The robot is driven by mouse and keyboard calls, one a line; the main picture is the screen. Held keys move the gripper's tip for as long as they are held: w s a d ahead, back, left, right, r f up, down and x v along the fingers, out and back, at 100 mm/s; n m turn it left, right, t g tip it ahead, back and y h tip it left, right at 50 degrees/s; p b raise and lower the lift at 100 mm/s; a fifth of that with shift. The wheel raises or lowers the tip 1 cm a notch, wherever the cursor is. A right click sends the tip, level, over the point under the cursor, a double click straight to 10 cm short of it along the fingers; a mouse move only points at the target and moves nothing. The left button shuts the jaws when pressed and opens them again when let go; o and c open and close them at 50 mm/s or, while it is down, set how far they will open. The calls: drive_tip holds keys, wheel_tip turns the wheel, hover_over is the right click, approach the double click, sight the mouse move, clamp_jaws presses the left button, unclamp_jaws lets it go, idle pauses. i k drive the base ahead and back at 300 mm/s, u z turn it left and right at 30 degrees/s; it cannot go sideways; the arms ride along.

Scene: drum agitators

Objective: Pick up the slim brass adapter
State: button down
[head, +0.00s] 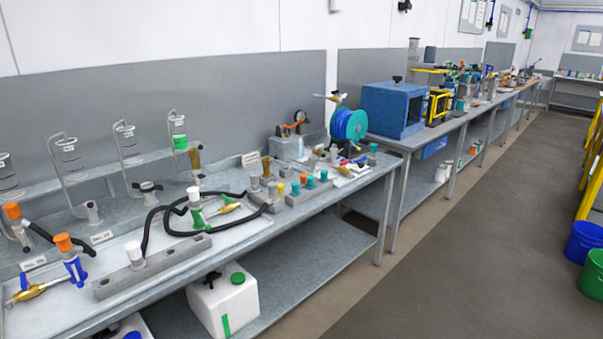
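Two upright brass-coloured fittings stand on the near bench. One brass fitting (194,159) is near the back, below a green-and-white container. Another brass fitting (267,168) stands among small parts at the grey holder blocks, right of the black hose. Two brass-and-yellow pieces lie lower: one brass piece (38,290) at the front left and one (222,210) inside the hose loop. I cannot tell which is the slim adapter. My gripper is not in view.
The near bench (205,246) carries a long grey block (152,264), a black hose (146,228), wire holders and a blue hose reel (349,125). A white canister (223,301) stands on the shelf below. The floor (440,250) to the right is clear; blue (584,242) and green (595,272) buckets stand at its far right.

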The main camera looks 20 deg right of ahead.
sight(194, 158)
drive_tip(key=u, duration=0.3)
drive_tip(key=i, duration=1)
drive_tip(key=z, duration=1.3)
drive_tip(key=k, duration=0.15)
drive_tip(key=u, duration=3.25)
